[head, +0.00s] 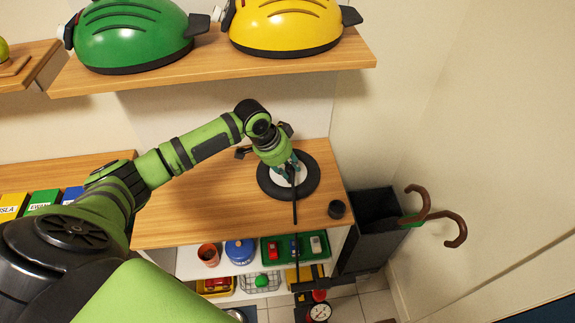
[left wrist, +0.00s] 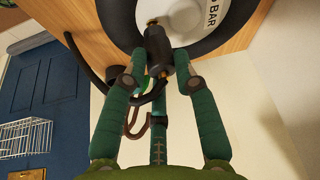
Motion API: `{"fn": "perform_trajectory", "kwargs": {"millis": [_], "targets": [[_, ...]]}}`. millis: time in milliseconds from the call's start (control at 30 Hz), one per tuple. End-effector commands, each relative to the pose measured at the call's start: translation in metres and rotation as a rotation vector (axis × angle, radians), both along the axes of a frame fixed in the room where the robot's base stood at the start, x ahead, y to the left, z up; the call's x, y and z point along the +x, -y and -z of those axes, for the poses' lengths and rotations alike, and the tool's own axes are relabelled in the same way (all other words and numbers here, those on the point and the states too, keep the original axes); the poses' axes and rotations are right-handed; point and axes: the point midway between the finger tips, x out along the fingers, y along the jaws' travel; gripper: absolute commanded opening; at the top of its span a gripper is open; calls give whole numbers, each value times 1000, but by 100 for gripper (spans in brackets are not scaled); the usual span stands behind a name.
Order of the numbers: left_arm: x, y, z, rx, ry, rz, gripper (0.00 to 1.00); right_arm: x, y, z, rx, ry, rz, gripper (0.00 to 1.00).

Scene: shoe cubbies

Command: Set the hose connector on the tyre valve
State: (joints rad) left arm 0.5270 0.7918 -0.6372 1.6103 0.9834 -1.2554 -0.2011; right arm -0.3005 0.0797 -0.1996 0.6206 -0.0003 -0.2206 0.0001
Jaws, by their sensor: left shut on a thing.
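The tyre (head: 312,186) is a black ring around a white disc, lying on the wooden shelf top. It also shows at the top of the left wrist view (left wrist: 222,42), where its white disc (left wrist: 203,18) bears dark lettering. My left gripper (head: 289,172) is over the tyre, its green fingers (left wrist: 158,75) shut on the black hose connector (left wrist: 157,45). A small brass-coloured tip shows at the connector's far end, against the disc. I cannot tell whether it is the valve or part of the connector, nor whether they touch. My right gripper is out of view.
A black hose (head: 295,212) runs over the shelf's front edge toward a pump with a gauge (head: 319,312) on the floor. An umbrella stand (head: 367,235) is further right. Helmets (head: 284,25) sit above. The shelf left of the tyre is clear.

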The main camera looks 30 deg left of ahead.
Motion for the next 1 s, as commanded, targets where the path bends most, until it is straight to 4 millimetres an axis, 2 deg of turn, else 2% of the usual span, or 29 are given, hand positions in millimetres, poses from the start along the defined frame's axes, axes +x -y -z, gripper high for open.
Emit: {"fn": "perform_trajectory", "kwargs": {"millis": [1000], "targets": [[0, 0, 0, 0, 0, 0, 0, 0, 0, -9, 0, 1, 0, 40]]}}
